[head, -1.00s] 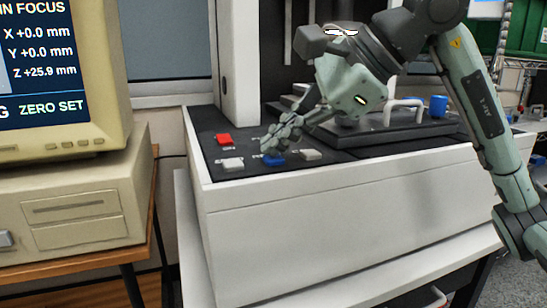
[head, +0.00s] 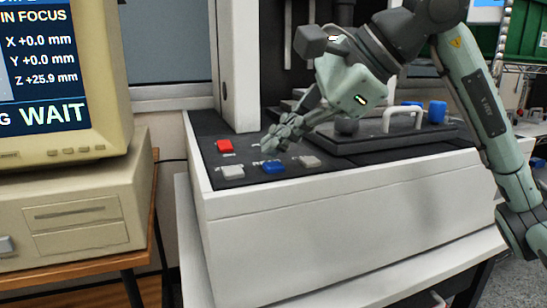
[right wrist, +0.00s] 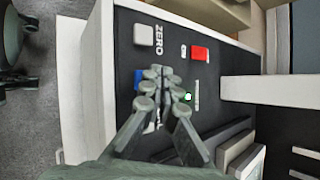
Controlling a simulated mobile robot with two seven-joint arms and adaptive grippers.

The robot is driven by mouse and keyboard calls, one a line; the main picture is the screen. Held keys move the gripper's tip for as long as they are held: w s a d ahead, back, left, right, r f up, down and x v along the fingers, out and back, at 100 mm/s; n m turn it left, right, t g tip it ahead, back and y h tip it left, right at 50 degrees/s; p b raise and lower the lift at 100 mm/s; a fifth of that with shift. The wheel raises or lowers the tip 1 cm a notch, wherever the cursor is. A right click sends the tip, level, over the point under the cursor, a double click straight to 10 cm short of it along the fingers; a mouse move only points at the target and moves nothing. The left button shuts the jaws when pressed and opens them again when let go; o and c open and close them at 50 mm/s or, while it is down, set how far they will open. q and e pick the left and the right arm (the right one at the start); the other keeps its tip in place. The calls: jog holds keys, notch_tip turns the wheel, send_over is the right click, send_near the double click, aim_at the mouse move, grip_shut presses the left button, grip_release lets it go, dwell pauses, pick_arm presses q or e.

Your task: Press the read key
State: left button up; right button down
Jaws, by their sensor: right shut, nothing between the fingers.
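The console's key panel holds a red key (head: 225,146), a left grey key (head: 232,172), a blue key (head: 273,167) and a right grey key (head: 308,161). In the right wrist view, the word ZERO is beside a grey key (right wrist: 144,35); the blue key (right wrist: 137,80) is partly covered by my fingers. No READ label is legible, so I cannot tell which key it is. My right gripper (head: 268,144) is shut and empty, its fingertips over the panel behind the blue key, apparently clear of it. My left gripper is out of view.
A monitor (head: 128,75) at left shows WAIT in its bottom line. A white column (head: 238,60) rises at the panel's back left.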

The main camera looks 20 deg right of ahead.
aim_at(279, 165)
jog(key=shift+r, duration=0.1)
notch_tip(279, 165, up, 5)
jog(key=p, duration=0.4)
dwell(0.3)
dwell(0.6)
